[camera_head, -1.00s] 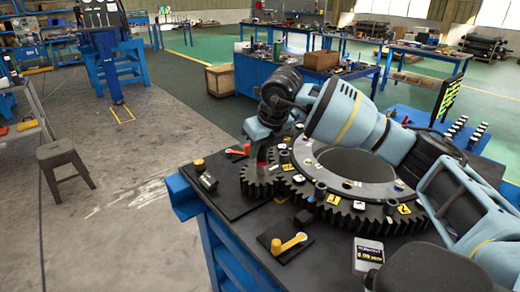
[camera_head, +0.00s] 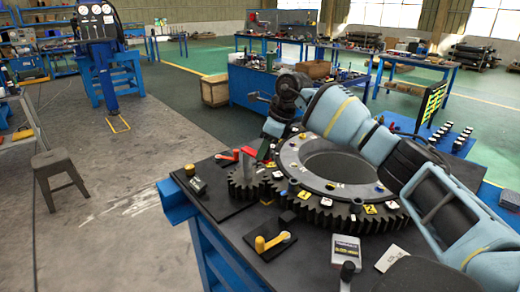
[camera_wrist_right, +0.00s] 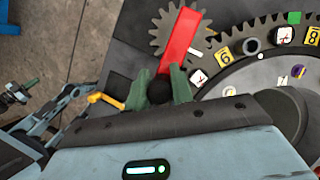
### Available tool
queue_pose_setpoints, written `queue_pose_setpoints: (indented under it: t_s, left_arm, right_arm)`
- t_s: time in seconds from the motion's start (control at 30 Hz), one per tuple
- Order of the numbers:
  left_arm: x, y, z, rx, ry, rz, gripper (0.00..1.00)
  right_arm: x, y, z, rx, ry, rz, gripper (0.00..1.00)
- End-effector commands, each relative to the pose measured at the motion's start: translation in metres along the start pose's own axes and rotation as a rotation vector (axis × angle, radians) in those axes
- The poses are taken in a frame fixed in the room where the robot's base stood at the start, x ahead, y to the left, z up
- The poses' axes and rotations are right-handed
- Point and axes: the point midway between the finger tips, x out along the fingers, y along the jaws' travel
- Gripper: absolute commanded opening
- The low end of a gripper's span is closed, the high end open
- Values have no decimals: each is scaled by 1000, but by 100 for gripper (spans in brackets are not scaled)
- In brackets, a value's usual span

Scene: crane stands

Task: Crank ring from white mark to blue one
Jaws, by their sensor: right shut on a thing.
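The big dark toothed ring (camera_head: 352,215) lies flat on the bench around a grey bolted flange (camera_head: 290,153). It carries yellow and white tags; a yellow tag (camera_wrist_right: 221,55) and a white tag (camera_wrist_right: 198,78) show in the right wrist view. A small pinion gear (camera_head: 243,184) meshes at its left. The red crank arm (camera_wrist_right: 182,38) sits over this pinion. My right gripper (camera_wrist_right: 157,92) is shut on the crank's dark knob (camera_wrist_right: 136,92), with green fingers either side. In the head view this gripper (camera_head: 264,148) partly hides the crank. Which marks are the white and blue ones is unclear.
A yellow-handled lever (camera_head: 272,241) stands on the bench's front plate. A grey box (camera_head: 346,251) lies front right. A stool (camera_head: 58,175) stands on the floor.

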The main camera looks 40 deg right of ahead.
Motion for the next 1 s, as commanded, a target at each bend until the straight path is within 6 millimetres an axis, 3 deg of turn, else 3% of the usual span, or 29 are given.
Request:
queue_pose_setpoints:
  t_s: [0.73,0.77,0.9,1.0]
  left_arm:
    - [-1,0,0,1,0,0,0]
    - [-1,0,0,1,-1,0,0]
    - [-2,-1,1,3,-2,0,0]
    - [-1,-1,1,3,-2,0,0]
  right_arm:
    - [-5,-10,-5,15,-3,-16,0]
    - [-5,-10,-5,15,-3,-16,27]
    - [-4,-9,-4,12,-3,-12,45]
    - [-3,-8,-4,10,-2,-10,45]
